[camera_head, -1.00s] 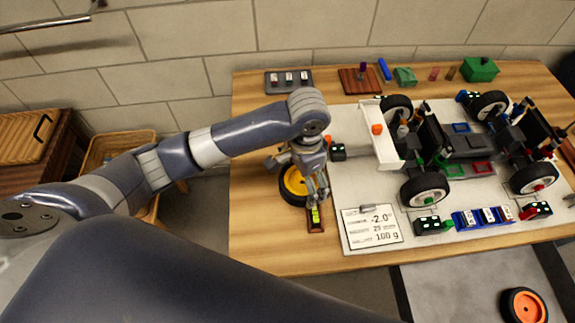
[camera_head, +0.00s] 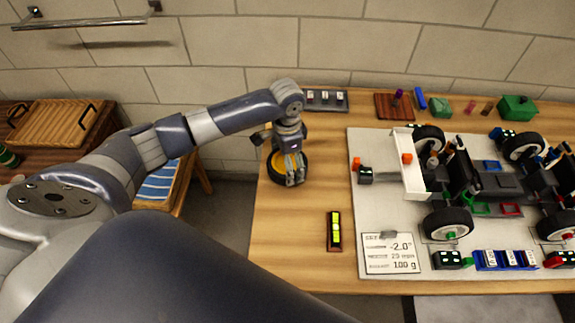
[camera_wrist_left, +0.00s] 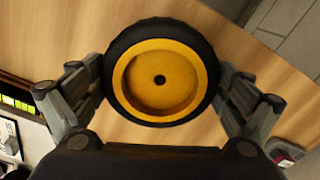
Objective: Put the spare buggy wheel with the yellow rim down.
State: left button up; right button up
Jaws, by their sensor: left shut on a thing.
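The spare wheel with the yellow rim (camera_head: 277,161) has a black tyre and is over the left part of the wooden table. In the left wrist view the wheel (camera_wrist_left: 160,80) faces the camera with its yellow rim and dark hub hole, between the two fingers. My left gripper (camera_head: 291,178) is shut on the tyre from both sides, pointing down. The gripper hides part of the wheel in the head view. Whether the tyre touches the table top I cannot tell. My right gripper is not in view.
A yellow-green level block (camera_head: 335,231) lies on bare table (camera_head: 300,230) in front of the wheel. The buggy (camera_head: 480,180) stands on a pale board (camera_head: 380,215) to the right. A grey tray (camera_head: 326,98) is behind, near the wall. The table's left edge is close.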

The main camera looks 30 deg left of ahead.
pick_arm(q)
notch_tip(320, 180, down, 2)
jog(key=shift+d, duration=0.1)
jog(key=shift+s+f, duration=0.1)
jog(key=shift+f, duration=0.05)
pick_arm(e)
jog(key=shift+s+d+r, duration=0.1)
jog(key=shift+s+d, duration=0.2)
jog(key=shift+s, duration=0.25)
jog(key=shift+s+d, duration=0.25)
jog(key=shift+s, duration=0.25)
pick_arm(q)
jog(key=o, duration=0.8)
jog(key=shift+c, duration=0.2)
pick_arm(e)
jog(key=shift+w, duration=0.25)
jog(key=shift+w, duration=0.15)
pick_arm(q)
notch_tip(320, 180, up, 12)
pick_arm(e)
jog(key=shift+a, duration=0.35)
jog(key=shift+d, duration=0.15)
